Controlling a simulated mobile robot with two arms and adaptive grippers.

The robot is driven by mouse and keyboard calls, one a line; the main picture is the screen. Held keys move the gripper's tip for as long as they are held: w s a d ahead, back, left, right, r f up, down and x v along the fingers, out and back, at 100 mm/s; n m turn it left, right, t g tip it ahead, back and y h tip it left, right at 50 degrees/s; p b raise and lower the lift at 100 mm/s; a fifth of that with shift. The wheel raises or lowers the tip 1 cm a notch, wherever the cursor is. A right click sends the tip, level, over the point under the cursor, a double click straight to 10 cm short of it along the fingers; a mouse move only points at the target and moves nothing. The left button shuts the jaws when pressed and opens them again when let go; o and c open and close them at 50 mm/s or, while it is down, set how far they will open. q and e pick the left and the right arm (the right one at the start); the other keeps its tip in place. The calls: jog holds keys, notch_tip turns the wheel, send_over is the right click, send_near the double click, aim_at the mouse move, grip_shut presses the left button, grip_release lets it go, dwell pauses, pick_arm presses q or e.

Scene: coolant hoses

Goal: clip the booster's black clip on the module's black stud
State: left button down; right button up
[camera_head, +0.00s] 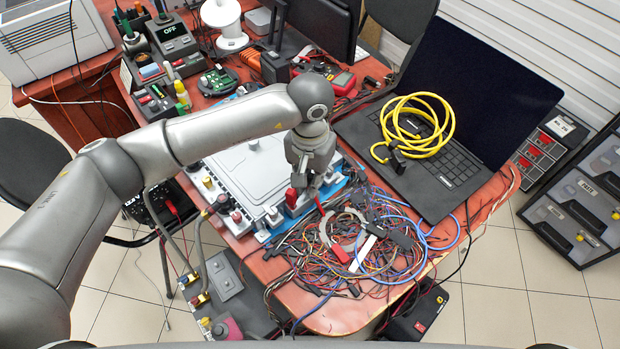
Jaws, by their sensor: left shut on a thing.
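The module (250,165) is a pale grey, ribbed box with blue edging on the red-brown table. Small posts stand along its near edge; a dark one with a reddish part (237,216) is at its near left corner. I cannot tell which is the black stud. My left gripper (309,186) is over the module's right near corner, fingers down, shut on a small dark piece that looks like the black clip; the fingers mostly hide it. A red clip-like piece (291,198) is just left of the fingertips. I cannot clearly pick out the booster. My right gripper is not in view.
A tangle of wires (335,260) covers the table's near right part. An open laptop (445,150) with a coiled yellow cable (420,125) stands to the right. Tools and a white spool (228,22) crowd the back. Grey hoses (200,240) hang off the left edge.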

pick_arm(q)
jog(key=shift+f+b, duration=0.15)
jog(key=shift+b, duration=0.3)
dwell(0.6)
jog(key=c, duration=1.4)
grip_release()
jog(key=o, duration=0.3)
jog(key=shift+o, duration=0.2)
jog(key=shift+r+p, duration=1.6)
jog(key=shift+r, duration=2.95)
